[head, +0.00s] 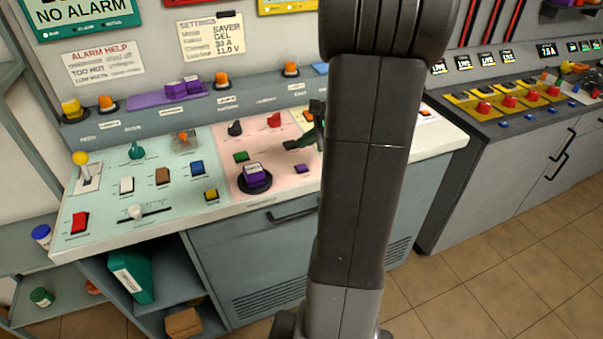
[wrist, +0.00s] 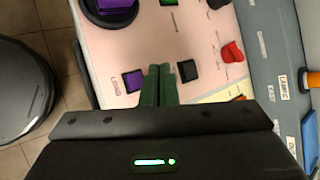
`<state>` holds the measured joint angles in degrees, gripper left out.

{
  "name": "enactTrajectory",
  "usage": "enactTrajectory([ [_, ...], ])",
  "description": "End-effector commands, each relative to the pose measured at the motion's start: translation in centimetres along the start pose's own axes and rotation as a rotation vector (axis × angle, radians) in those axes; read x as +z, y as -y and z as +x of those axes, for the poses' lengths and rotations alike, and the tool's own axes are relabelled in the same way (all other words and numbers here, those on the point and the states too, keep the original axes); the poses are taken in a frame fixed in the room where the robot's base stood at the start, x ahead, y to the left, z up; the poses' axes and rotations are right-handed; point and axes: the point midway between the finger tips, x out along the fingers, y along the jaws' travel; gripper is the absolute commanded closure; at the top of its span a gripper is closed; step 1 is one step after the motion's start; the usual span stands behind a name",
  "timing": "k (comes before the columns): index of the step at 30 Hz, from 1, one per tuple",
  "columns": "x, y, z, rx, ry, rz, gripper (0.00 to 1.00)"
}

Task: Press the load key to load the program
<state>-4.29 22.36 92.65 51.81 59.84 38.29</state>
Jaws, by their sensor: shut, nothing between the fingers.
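A small purple square key (wrist: 133,80) sits on the pink panel section in the wrist view. Its small printed label seems to read LOAD, though it is hard to make out. My gripper (wrist: 159,72) has its two dark green fingers shut together with nothing between them. In the wrist picture the fingertips lie just right of the purple key, between it and a black square key (wrist: 187,70). I cannot tell how high they are above the panel.
A larger purple key on a round dark base (head: 254,178) stands nearby on the pink section. A red knob (wrist: 232,52) is at the right in the wrist view. The left teal section holds a lever (head: 82,162), a slider (head: 136,212) and several coloured keys.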

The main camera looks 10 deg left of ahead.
Motion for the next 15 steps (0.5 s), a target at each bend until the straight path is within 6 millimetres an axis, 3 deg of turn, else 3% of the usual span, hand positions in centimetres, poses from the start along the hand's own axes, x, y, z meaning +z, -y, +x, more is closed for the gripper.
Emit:
enactTrajectory([
  [6,-1.8,-1.8,2.5,0.001,0.0,0.001,1.0],
  [15,-2.5,-2.5,3.4,0.0,0.0,0.0,1.0],
])
